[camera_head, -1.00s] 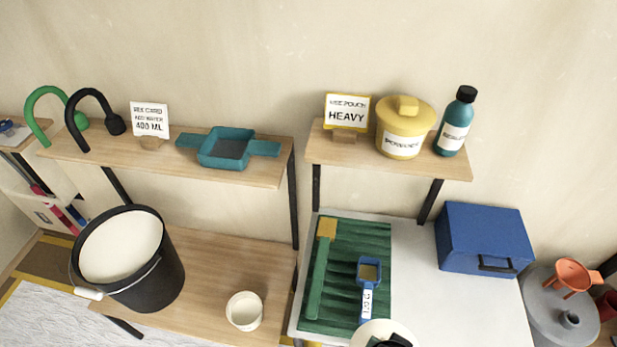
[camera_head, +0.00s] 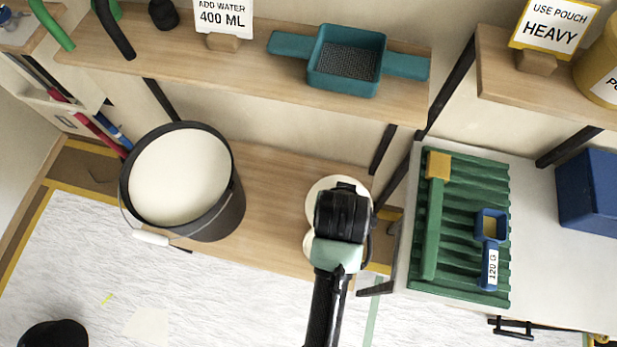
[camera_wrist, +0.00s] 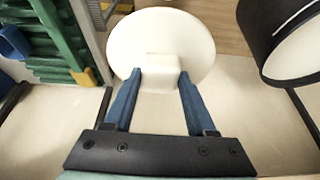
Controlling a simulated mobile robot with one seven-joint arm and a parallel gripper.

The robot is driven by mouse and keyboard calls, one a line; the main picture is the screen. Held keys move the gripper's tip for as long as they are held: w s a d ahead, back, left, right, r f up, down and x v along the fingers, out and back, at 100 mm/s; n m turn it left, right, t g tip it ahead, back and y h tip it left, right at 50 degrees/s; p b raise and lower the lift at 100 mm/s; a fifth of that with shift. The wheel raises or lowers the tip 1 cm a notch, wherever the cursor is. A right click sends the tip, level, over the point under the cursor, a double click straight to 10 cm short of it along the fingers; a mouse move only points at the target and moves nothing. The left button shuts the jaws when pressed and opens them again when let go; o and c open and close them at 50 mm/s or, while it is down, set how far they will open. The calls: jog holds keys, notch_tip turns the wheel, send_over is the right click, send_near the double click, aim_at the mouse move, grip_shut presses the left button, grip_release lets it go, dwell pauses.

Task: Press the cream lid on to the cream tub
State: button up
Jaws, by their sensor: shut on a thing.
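The cream lid (camera_wrist: 160,35) is a round disc with a block-shaped knob. My gripper (camera_wrist: 160,78) is shut on the knob, with one blue finger on each side. In the head view, my gripper (camera_head: 342,215) is over the wooden bench and covers much of the lid (camera_head: 322,188). A cream edge just below the lid in that view seems to be the cream tub (camera_head: 309,246), mostly hidden by the lid and my gripper. I cannot tell whether lid and tub touch. The tub does not show in the wrist view.
A black bucket (camera_head: 238,205) with pale contents stands left on the bench (camera_head: 270,240). To the right is a green ribbed mat (camera_head: 460,270) with a green-handled tool and blue scoop (camera_head: 490,225). A shelf (camera_head: 270,65) with a teal sieve (camera_head: 345,60) runs behind.

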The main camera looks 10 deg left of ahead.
notch_tip(320, 180, down, 29)
jog(key=a+m+g+h+b, duration=0.2)
jog(key=m+h+b, duration=0.2)
jog(key=m+b, duration=0.8)
jog(key=s+b, duration=0.1)
jog(key=b, duration=0.4)
jog(key=shift+m+g, duration=0.3)
jog(key=shift+m, duration=0.1)
jog(key=shift+f+b, duration=2)
jog(key=shift+f, duration=1)
jog(key=shift+f+b, duration=0.45)
jog(key=shift+f, duration=0.7)
jog(key=o, duration=1.4)
